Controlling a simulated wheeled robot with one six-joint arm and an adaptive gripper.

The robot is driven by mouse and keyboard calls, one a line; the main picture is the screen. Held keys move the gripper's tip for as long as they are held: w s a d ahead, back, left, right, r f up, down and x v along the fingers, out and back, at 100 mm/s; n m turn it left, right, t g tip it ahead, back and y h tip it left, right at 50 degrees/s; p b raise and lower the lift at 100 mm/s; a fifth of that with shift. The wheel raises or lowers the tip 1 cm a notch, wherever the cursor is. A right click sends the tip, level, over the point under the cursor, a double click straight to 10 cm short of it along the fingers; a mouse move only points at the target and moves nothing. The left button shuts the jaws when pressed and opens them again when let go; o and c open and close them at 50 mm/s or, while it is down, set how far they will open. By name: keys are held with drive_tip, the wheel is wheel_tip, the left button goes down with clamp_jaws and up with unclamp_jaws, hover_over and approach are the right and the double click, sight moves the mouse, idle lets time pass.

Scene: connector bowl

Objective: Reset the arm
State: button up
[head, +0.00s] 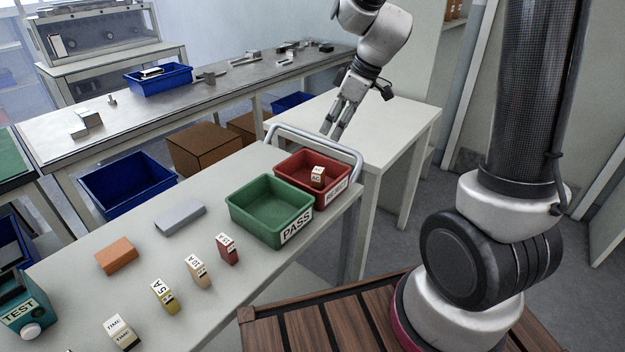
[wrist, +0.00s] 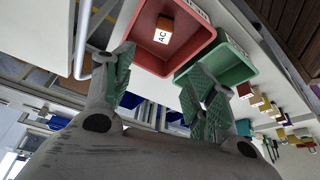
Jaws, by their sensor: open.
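My gripper (head: 338,119) is raised just behind the red bin (head: 336,196) in the head view, apart from the bins. In the wrist view my gripper (wrist: 162,95) shows its two green-padded fingers spread wide with nothing between them. The red bin (wrist: 201,52) lies beyond the fingertips there, with a block marked AC (wrist: 163,31) inside. The same block (head: 317,177) sits in the red bin in the head view. The green bin labelled PASS (head: 243,214) stands beside the red bin and looks empty.
Several blocks stand in a row on the table, including a red one (head: 227,249) and a yellow one (head: 163,295). An orange block (head: 116,256), a grey block (head: 180,217) and a TEST device (head: 26,309) are also there. A metal rail (head: 322,137) rises behind the bins.

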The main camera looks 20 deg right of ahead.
drive_tip(key=s+d+r+m+h, duration=0.1)
drive_tip(key=s+d+r+m, duration=0.2)
drive_tip(key=s, duration=0.5)
drive_tip(key=s+d+r+m+t+h, duration=0.1)
drive_tip(key=s+d+r+m, duration=0.2)
drive_tip(key=s, duration=0.5)
drive_tip(key=s+d+r+m+h, duration=0.1)
drive_tip(key=s+d+r+m, duration=0.3)
drive_tip(key=s, duration=0.3)
drive_tip(key=shift+s+d+m+t+h, duration=0.3)
drive_tip(key=shift+s+d+m+h, duration=0.1)
drive_tip(key=shift+d, duration=0.15)
